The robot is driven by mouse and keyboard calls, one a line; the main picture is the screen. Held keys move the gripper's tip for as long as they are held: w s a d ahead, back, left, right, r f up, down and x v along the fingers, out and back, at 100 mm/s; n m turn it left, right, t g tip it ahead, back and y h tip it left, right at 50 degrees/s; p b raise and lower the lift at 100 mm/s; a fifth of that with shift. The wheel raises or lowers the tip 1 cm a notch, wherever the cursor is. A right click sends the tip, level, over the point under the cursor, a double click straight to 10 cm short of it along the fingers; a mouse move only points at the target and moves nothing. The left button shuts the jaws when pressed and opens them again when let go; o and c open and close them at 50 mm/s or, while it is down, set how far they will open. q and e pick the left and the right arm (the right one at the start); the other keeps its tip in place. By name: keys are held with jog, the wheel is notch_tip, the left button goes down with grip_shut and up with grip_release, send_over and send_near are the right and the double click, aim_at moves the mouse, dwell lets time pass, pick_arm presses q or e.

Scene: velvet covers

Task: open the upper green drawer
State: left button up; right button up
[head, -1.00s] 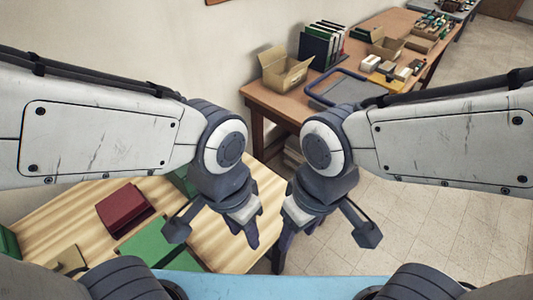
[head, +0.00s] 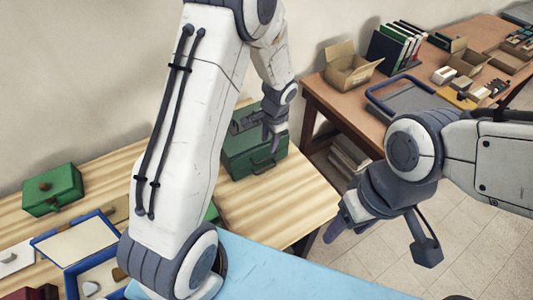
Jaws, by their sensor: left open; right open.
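A dark green cabinet (head: 240,160) stands on the striped wooden table, partly behind my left arm. A handle (head: 264,167) shows low on its front. My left gripper (head: 271,144) is open and empty, pointing down at the cabinet's front upper part, above that handle. I cannot tell whether it touches the cabinet. The upper drawer's edges and any upper handle are hidden or too small to tell. My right gripper (head: 342,226) is open and empty, off the table's right side over the floor, away from the cabinet.
A green box with a brown knob (head: 53,190) sits at the table's left. Blue-edged trays (head: 47,252) and a dark red object (head: 33,293) lie at the front left. The wooden table (head: 290,205) is clear right of the cabinet. A brown table (head: 331,100) stands behind.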

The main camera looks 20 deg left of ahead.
pick_arm(q)
notch_tip(320, 180, down, 9)
jog(key=a, duration=0.1)
jog(key=shift+w, duration=0.45)
jog(key=shift+a+f, duration=0.1)
grip_shut()
dwell(1.1)
